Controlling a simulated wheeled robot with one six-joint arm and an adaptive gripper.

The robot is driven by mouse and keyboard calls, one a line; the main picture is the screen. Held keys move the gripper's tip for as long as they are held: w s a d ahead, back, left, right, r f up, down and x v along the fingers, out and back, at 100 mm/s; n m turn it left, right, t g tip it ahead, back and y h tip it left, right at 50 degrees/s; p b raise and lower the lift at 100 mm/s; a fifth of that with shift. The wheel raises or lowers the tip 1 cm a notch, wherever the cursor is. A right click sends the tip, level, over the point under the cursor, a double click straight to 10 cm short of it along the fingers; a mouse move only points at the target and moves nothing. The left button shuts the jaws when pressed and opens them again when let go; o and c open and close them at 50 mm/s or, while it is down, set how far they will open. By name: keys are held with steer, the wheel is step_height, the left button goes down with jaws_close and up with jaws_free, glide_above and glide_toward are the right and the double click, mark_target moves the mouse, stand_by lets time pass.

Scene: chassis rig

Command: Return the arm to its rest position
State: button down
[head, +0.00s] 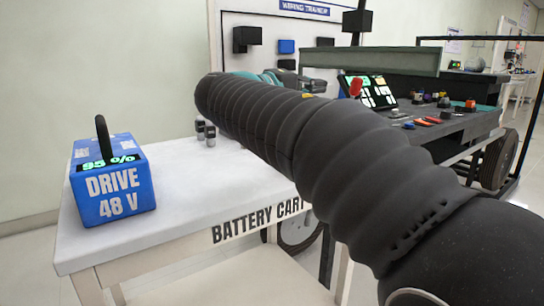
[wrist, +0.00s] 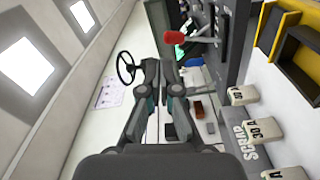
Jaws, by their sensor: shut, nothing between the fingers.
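My arm (head: 340,160) is raised and stretches across the head view from the lower right to the upper middle. Its far end is over the back of the white cart, as seen in that view. My gripper (wrist: 160,64) shows in the wrist view with its two dark fingers brought together and nothing held. In the head view my gripper is mostly hidden behind the arm; only some teal and dark parts (head: 285,80) show past it.
A blue battery (head: 113,190) marked "DRIVE 48 V" stands on the white battery cart (head: 160,245). The dark chassis rig (head: 455,135) with several coloured parts is at the right. A wiring board (head: 345,30) is behind. In the wrist view a yellow bin (wrist: 284,30) is at the right.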

steer(key=s+d+f+m+g+y+p, duration=0.1)
steer(key=s+d+f+g+y+p, duration=0.5)
steer(key=s+d+f, duration=0.65)
steer(key=s+a+f+m+y+p, duration=0.1)
steer(key=s+f+y, duration=0.3)
steer(key=s+f, duration=0.4)
steer(key=s+a+f+m+y, duration=0.3)
steer(key=s+a+f+y, duration=0.1)
steer(key=s+f, duration=0.4)
steer(key=shift+s+a+m+p, duration=0.15)
steer(key=shift+s+m+p, duration=0.2)
steer(key=shift+s, duration=0.65)
